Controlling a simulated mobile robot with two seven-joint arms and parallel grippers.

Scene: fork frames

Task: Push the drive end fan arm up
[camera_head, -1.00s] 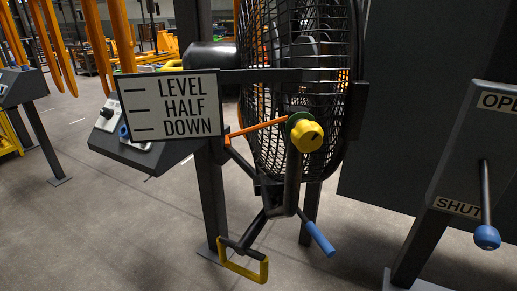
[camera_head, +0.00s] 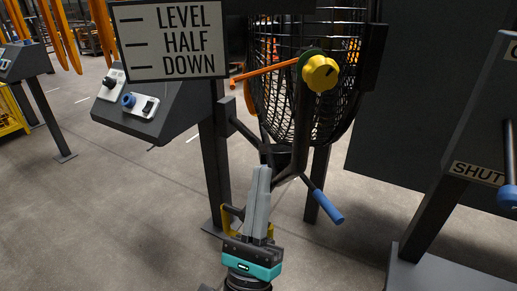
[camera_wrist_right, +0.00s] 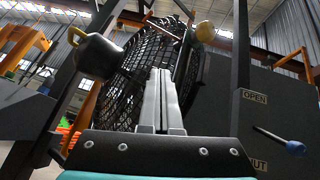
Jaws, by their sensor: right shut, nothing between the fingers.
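The caged black fan (camera_head: 300,110) stands ahead on a dark post. A yellow knob (camera_head: 320,73) sits at its front, and an orange pointer (camera_head: 268,72) slopes down left towards the DOWN end of the LEVEL/HALF/DOWN sign (camera_head: 168,42). Below the fan are a blue-gripped lever (camera_head: 327,206) and a yellow handle (camera_head: 228,214), partly hidden behind my right gripper. My right gripper (camera_head: 262,170) is shut and empty, pointing up in front of the fan's lower bracket; contact cannot be told. In the right wrist view its fingers (camera_wrist_right: 160,74) overlap the fan cage (camera_wrist_right: 133,75). My left gripper is out of view.
A sloped control box (camera_head: 150,110) with knobs stands left of the post. At right is a dark panel with a blue-ended lever (camera_head: 508,196) and a SHUT label (camera_head: 478,173). Open floor (camera_head: 110,230) lies at the lower left.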

